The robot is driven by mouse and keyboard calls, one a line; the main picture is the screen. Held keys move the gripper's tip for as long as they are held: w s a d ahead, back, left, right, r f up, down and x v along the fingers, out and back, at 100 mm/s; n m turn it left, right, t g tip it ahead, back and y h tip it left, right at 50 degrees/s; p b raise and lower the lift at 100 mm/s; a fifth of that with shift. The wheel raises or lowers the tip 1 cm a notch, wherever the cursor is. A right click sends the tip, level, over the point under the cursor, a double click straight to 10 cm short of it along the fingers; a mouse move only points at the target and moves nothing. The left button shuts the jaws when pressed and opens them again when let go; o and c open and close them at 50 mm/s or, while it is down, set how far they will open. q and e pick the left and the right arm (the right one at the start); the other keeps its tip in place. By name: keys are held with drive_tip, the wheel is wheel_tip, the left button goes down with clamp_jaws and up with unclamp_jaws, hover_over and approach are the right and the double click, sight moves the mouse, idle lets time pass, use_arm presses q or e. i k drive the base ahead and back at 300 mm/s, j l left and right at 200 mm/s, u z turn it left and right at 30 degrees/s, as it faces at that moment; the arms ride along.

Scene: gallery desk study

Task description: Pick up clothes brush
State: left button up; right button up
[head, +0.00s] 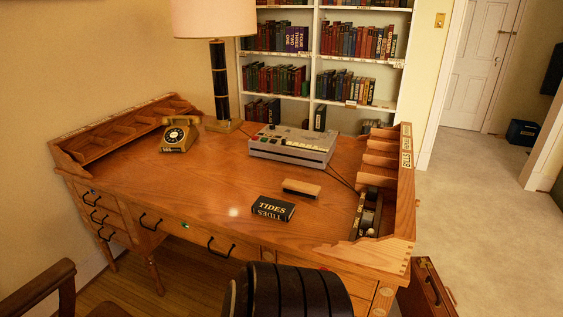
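The clothes brush (301,188) looks to be the small tan wooden block with a dark underside. It lies on the wooden desk (170,190), right of the desktop's middle. It is just behind a black book marked TIDES (273,208) and in front of a grey machine with keys (292,146). Its top and front side show, and nothing covers it. Neither of my grippers can be seen in the head view.
A rotary telephone (179,136) and a lamp (219,85) stand at the back left. Raised wooden organizers line the desk's left and right sides. A dark ribbed chair back (290,292) rises before the desk's front edge. The desktop's left middle is clear.

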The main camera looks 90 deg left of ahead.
sight(294, 188)
drive_tip(key=u, duration=3.8)
drive_tip(key=l, duration=0.15)
